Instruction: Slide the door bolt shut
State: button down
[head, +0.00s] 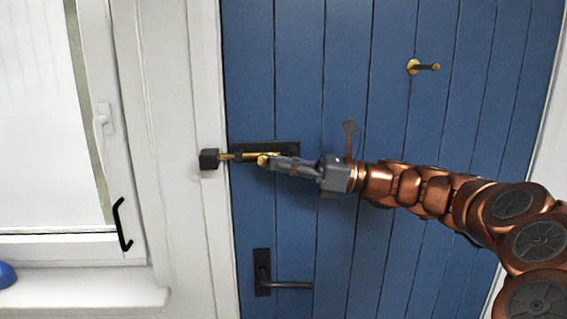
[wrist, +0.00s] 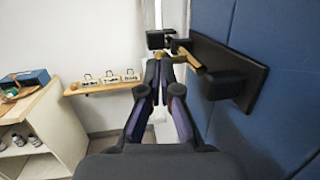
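The bolt has a brass rod (head: 228,156) on a black plate (head: 290,148) on the blue door. A black keeper block (head: 209,159) sits on the white frame to its left; the rod's left end appears to meet it, but how far in it goes is hidden. The rod's brass knob (head: 263,161) stands out toward me. My gripper (head: 271,163) points left along the door, its fingertips right at the knob. In the wrist view my gripper (wrist: 159,68) has its fingertips nearly together, with the knob (wrist: 160,56) just at their ends; I see no clear pinch.
A black lever handle (head: 285,285) is below the bolt and a brass peg (head: 425,67) is at upper right. A window (head: 45,120) with a white handle is at left. A wooden shelf (wrist: 105,88) and a white cabinet (wrist: 40,140) stand farther off.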

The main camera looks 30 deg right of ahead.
jog(key=v, duration=1.4)
jog(key=a+f+n+g+h, duration=0.1)
jog(key=a+f+n+g, duration=0.2)
jog(key=a, duration=0.6)
jog(key=a+f+n+g+h, duration=0.1)
jog(key=a+f+n+g, duration=0.15)
jog(key=a, duration=0.55)
jog(key=s+a+f+n+g+h, duration=0.4)
jog(key=s+a+f+n+g, duration=0.15)
jog(key=a+f, duration=0.4)
jog(key=s+a+f+n+g+h, duration=0.1)
jog(key=s+a+f+n+h, duration=0.1)
jog(key=s+f+n+h, duration=0.5)
jog(key=s+d+f+n+h, duration=0.3)
jog(key=s+d+f+n, duration=0.3)
jog(key=s, duration=0.3)
jog(key=shift+d+f+h+p, duration=0.4)
jog(key=shift+d+f, duration=0.35)
jog(key=shift+f, duration=0.15)
